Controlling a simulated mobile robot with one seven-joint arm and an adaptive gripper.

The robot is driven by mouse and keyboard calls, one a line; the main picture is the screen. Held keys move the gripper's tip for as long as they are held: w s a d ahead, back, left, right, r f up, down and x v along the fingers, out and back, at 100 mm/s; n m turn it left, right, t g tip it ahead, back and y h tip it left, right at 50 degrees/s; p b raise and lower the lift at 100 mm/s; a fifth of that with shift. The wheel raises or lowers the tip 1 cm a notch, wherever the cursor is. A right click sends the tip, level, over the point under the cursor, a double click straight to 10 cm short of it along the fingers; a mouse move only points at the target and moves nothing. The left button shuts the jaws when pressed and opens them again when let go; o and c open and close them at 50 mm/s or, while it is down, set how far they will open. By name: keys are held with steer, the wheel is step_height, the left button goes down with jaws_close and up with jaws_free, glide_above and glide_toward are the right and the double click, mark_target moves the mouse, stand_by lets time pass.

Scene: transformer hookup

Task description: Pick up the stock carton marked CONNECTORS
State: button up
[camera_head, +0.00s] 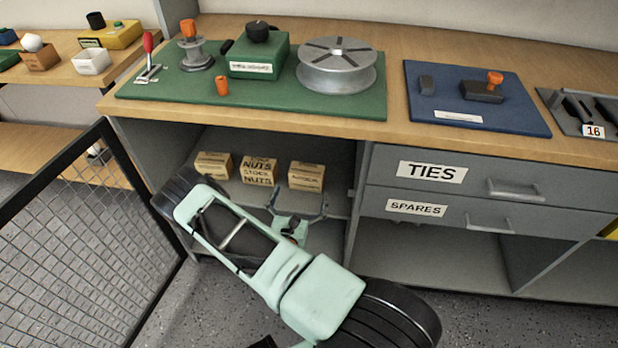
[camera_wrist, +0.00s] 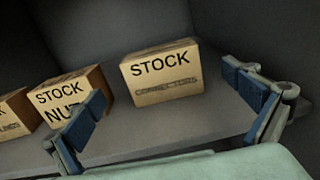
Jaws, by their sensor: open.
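The stock carton marked CONNECTORS (camera_wrist: 162,75) is a small tan box on the shelf, in the middle of the wrist view, with its marked face towards me. In the head view the right-hand carton (camera_head: 306,177) of the three looks to be the same one; its lettering is too small there to read. My gripper (camera_wrist: 172,105) is open, with its blue-padded fingers apart and nothing between them. The carton stands beyond the fingertips, between them as seen from the wrist. The gripper (camera_head: 298,208) also shows in the head view, low in front of the shelf.
A carton marked NUTS (camera_wrist: 68,97) stands close on the left, near the left finger, with another carton (camera_wrist: 14,113) beyond it. The worktop (camera_head: 420,131) overhangs the shelf bay. Drawers (camera_head: 400,196) border it on the right, a mesh fence (camera_head: 62,240) on the left.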

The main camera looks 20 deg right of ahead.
mark_target(305, 182)
steer(key=x, duration=0.2)
steer(key=shift+w+d+f, duration=0.1)
steer(key=shift+w+d, duration=0.15)
steer(key=shift+w, duration=0.05)
steer(key=x, duration=0.1)
steer(key=b+x, duration=0.1)
steer(key=x, duration=0.1)
steer(key=b+x, duration=0.1)
steer(key=shift+w+d+f, duration=0.1)
steer(key=shift+d+f, duration=0.05)
steer(key=shift+f, duration=0.25)
steer(key=shift+w+d+r, duration=0.1)
steer(key=shift+w+d, duration=0.1)
steer(key=shift+w, duration=0.1)
steer(key=c, duration=1.5)
steer(key=shift+r, duration=0.1)
steer(key=c, duration=0.3)
